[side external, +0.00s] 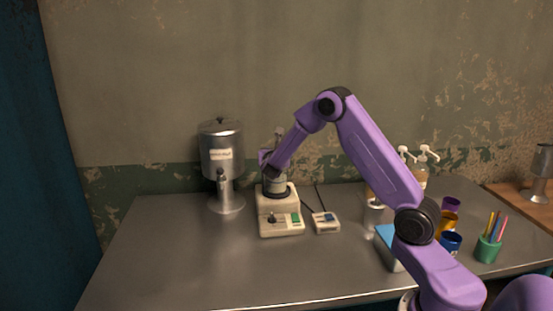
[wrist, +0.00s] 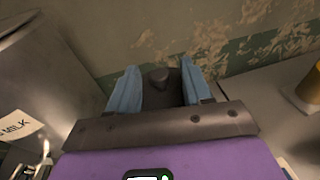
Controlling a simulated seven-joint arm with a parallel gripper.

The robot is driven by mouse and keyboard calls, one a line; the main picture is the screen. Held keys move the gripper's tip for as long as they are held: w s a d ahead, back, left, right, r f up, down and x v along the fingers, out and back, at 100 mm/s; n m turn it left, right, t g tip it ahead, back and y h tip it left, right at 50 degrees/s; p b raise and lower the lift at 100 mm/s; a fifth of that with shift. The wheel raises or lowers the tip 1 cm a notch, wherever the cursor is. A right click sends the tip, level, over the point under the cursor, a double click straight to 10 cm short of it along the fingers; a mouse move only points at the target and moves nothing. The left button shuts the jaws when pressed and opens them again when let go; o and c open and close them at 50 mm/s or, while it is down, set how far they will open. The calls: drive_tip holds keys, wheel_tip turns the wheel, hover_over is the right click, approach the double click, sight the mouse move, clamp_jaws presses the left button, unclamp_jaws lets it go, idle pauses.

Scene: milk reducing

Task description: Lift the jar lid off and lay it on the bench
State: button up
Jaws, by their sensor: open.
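The jar (side external: 277,186) stands upright on a cream bench device (side external: 280,224) and is partly hidden by my arm. In the wrist view a dark lid with a raised round knob (wrist: 159,77) shows between my fingers. My gripper (wrist: 158,72) is open, with one pale blue finger on each side of the knob. I cannot tell whether the fingers touch it. In the side view my arm's end is at the top of the jar and hides the lid.
A metal milk urn (side external: 221,150) stands close on the left. A small control box (side external: 325,222) sits right of the device. Pump bottles (side external: 421,178), coloured cups (side external: 451,242) and a green pen holder (side external: 487,249) are at the right. The bench (side external: 180,265) is clear at front left.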

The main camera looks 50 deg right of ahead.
drive_tip(key=shift+w+d+f, duration=0.1)
drive_tip(key=shift+w+d, duration=0.3)
drive_tip(key=shift+d, duration=0.15)
clamp_jaws()
drive_tip(key=shift+r, duration=0.6)
wheel_tip(320, 180, up, 2)
drive_tip(key=shift+s+a+r, duration=0.1)
drive_tip(key=shift+r, duration=0.1)
drive_tip(key=s+a+r, duration=0.2)
drive_tip(key=s+r, duration=0.2)
drive_tip(key=s, duration=0.2)
drive_tip(key=s+a+r, duration=0.3)
drive_tip(key=s+r, duration=0.2)
drive_tip(key=s, duration=0.1)
drive_tip(key=shift+s+a+r, duration=0.2)
drive_tip(key=shift+s+a, duration=0.1)
drive_tip(key=shift+a, duration=0.05)
